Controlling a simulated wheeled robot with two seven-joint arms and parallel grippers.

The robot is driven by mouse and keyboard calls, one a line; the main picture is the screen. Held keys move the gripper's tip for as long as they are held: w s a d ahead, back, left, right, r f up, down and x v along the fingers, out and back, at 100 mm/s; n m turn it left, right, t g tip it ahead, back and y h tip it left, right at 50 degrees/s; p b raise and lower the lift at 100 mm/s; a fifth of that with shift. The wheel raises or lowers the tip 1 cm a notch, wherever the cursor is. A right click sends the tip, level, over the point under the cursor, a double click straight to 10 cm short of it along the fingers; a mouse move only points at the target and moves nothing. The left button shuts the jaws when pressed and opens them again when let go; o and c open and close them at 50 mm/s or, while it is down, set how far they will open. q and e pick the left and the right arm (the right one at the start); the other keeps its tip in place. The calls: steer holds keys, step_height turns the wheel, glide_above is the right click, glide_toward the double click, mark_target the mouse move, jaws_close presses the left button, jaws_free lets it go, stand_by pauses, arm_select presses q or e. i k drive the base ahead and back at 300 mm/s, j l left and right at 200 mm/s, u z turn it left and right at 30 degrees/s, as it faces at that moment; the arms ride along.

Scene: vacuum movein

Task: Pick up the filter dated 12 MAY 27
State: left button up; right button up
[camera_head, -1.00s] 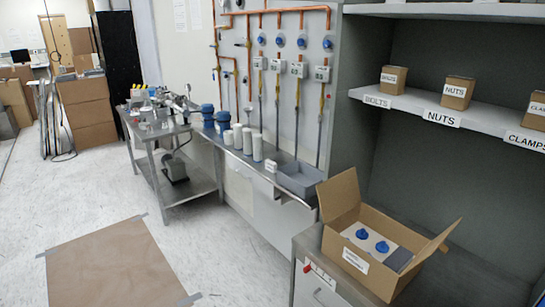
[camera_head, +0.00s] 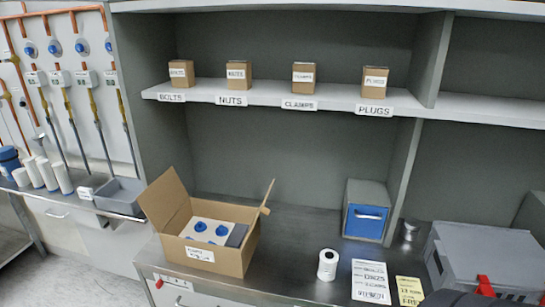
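Several white cylinders, which may be filters, stand in a row on the steel bench at the far left; the nearest one (camera_head: 62,178) is upright. An open cardboard box (camera_head: 222,262) on the counter holds a white insert with blue round parts (camera_head: 200,227) and a grey block.
A grey bin (camera_head: 120,196) sits right of the cylinders. Printed sheets (camera_head: 371,281), a blue-fronted drawer box (camera_head: 367,221) and a grey case (camera_head: 487,255) stand on the counter's right side. Small cartons (camera_head: 236,76) line the shelf above. Bare counter lies between the open box and drawer box.

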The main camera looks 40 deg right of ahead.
mark_target(329, 258)
steer(key=z, duration=1.65)
